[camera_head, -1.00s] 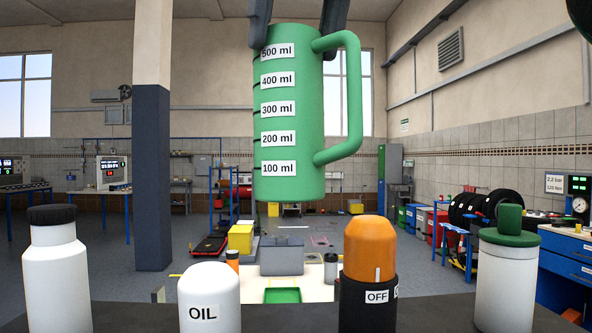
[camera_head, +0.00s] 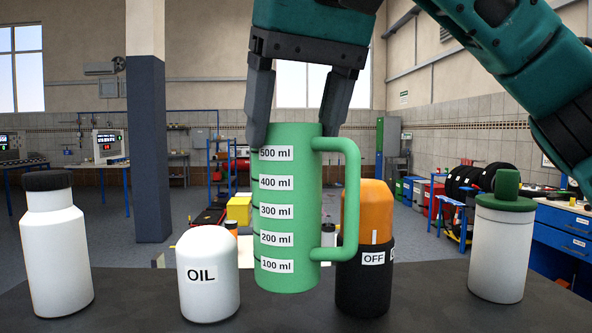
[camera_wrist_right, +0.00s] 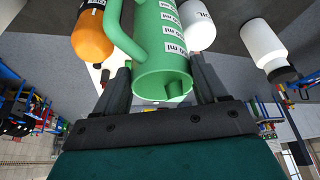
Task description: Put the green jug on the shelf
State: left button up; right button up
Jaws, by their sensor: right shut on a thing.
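The green jug (camera_head: 288,215) is upright in the head view, with volume labels on its front and its handle to the right. My right gripper (camera_head: 300,122) comes down from above and is shut on the jug near its rim; the jug also shows between the fingers in the right wrist view (camera_wrist_right: 160,50). The jug hangs over or stands at the dark shelf (camera_head: 130,312); I cannot tell whether its base touches. It overlaps part of the orange and black container. My left gripper does not show.
On the shelf stand a white bottle with a black cap (camera_head: 56,245) at the left, a white OIL container (camera_head: 208,275), an orange and black OFF container (camera_head: 366,265) and a white bottle with a green top (camera_head: 501,245). The jug is between the OIL and OFF containers.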

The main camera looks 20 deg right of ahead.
aim_at(300, 147)
notch_tip(300, 147, down, 5)
jog(key=shift+b, duration=0.65)
jog(key=shift+f, duration=0.1)
jog(key=o, duration=1.4)
